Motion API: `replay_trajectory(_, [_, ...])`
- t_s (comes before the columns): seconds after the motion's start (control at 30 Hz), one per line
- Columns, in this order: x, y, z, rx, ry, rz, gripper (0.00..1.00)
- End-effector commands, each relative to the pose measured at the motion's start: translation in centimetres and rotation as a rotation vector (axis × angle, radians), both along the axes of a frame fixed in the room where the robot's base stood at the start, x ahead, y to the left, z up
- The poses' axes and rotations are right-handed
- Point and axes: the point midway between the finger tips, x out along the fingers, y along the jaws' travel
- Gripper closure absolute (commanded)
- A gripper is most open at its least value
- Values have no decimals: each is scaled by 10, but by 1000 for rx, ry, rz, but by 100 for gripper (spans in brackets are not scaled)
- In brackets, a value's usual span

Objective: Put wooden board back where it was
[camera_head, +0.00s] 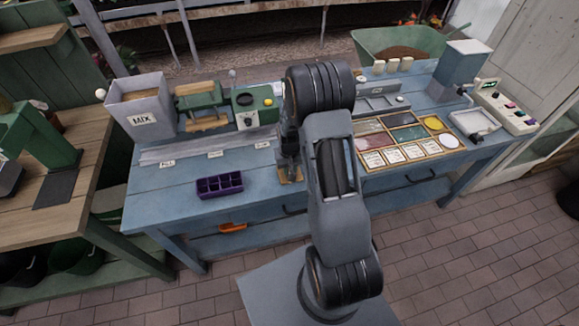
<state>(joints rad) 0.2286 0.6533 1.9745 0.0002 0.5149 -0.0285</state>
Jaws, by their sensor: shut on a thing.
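My gripper (289,163) points down over the front middle of the blue workbench. It is shut on a small light-brown wooden board (291,176), which shows at its fingertips. My own arm hides part of the gripper and the bench behind it. I cannot tell whether the board touches the bench top or is just above it.
A purple divided tray (219,186) sits left of my gripper on the blue workbench (155,205). Behind are a MIX bin (142,107), a green press (200,97) and a green device (254,105). A compartment tray (407,140) lies to the right. The front strip between the trays is mostly clear.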

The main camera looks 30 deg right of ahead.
Motion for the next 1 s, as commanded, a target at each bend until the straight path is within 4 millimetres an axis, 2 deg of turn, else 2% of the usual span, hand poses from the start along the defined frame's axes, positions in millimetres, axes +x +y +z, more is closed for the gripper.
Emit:
replay_trajectory(0.43, [0, 0, -7, 0, -1, 0, 99])
replay_trajectory(0.47, [0, 0, -7, 0, -1, 0, 76])
replay_trajectory(0.7, [0, 0, -5, 0, -1, 0, 53])
replay_trajectory(1.0, [0, 0, -2, 0, -1, 0, 52])
